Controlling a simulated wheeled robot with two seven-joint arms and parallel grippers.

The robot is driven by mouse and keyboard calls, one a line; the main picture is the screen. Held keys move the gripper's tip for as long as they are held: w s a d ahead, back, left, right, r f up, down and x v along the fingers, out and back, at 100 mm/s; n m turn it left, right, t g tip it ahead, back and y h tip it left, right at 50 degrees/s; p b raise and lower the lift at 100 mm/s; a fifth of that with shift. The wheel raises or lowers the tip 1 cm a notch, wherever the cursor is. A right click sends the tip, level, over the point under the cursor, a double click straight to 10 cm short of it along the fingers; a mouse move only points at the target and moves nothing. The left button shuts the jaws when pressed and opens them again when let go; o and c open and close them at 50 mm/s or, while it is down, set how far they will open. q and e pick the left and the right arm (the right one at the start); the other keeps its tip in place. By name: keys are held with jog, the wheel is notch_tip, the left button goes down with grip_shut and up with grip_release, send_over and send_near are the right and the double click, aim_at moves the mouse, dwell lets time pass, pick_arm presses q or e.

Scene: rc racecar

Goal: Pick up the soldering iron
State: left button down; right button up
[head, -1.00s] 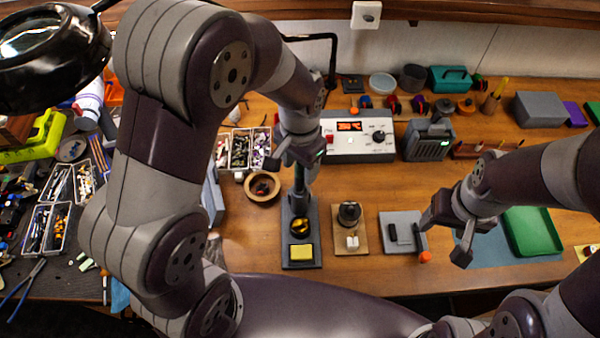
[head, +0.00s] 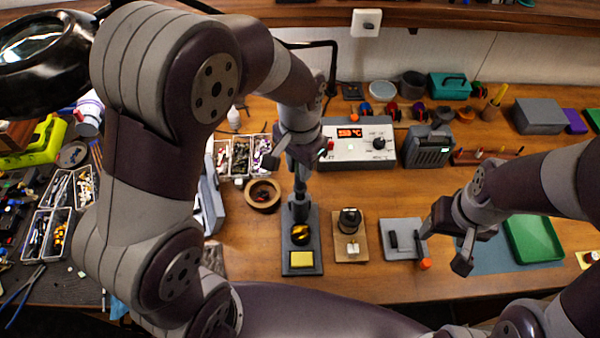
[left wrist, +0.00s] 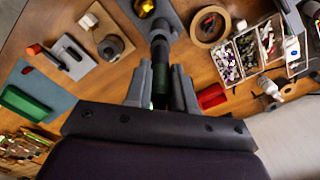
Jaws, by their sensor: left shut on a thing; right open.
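The soldering iron (left wrist: 159,60) has a dark handle that stands roughly upright over its dark stand (head: 287,262). The stand carries a brass-coloured cleaning ball (head: 300,235) and a yellow sponge (head: 301,259). My left gripper (left wrist: 160,88) is shut on the iron's handle, with one finger on each side of it in the left wrist view. In the head view my left gripper (head: 298,160) is above the stand, and I cannot tell whether the iron's lower end is clear of the holder. My right gripper (head: 452,240) is open and empty on the right.
The soldering station (head: 350,157) with a red display stands behind. A round wooden bowl (head: 262,196) and parts trays (head: 240,158) are left of the stand. A wooden block with a spool (head: 349,222) and a grey plate (head: 397,250) are to its right. A green tray (head: 534,238) lies farther right.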

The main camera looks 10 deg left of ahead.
pick_arm(q)
notch_tip(320, 180, up, 4)
jog(key=shift+r, duration=0.25)
notch_tip(320, 180, up, 4)
jog(key=shift+f+p, duration=0.2)
jog(key=shift+p, duration=0.5)
notch_tip(320, 180, up, 7)
jog(key=p, duration=0.6)
jog(key=shift+f, duration=0.15)
